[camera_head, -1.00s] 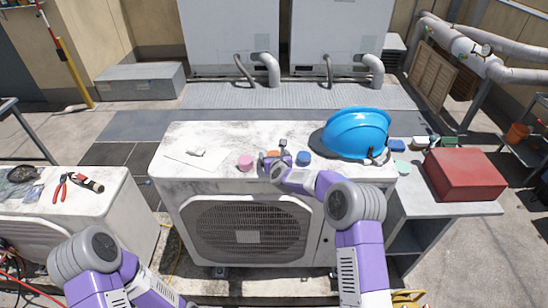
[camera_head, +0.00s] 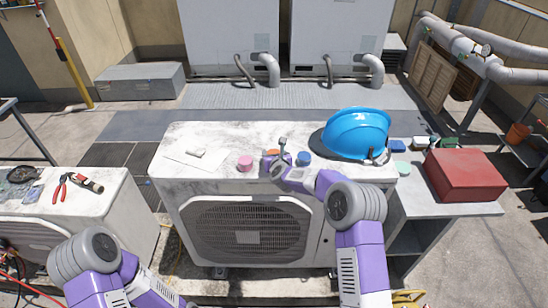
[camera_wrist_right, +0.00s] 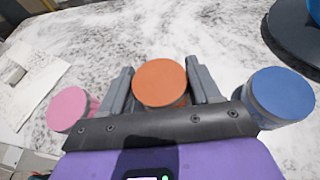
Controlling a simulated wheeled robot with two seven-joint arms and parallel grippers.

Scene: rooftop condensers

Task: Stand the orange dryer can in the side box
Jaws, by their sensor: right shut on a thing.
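The orange dryer can (camera_wrist_right: 161,82) stands between the two fingers of my right gripper (camera_wrist_right: 161,90) in the right wrist view, and the gripper is shut on it. In the head view, my right gripper (camera_head: 277,158) is at the front of the white condenser top (camera_head: 225,140), and only a bit of the orange can (camera_head: 272,152) shows past it. A pink can (camera_head: 245,163) is to its left and a blue can (camera_head: 303,158) close to its right. A grey open-fronted box (camera_head: 408,238) stands right of the condenser. My left gripper is out of view.
A blue hard hat (camera_head: 357,132) sits right of the gripper on the condenser. A red box (camera_head: 464,174) and several small items lie on the grey surface farther right. Pliers (camera_head: 62,187) lie on the left unit. The condenser top's far middle is clear.

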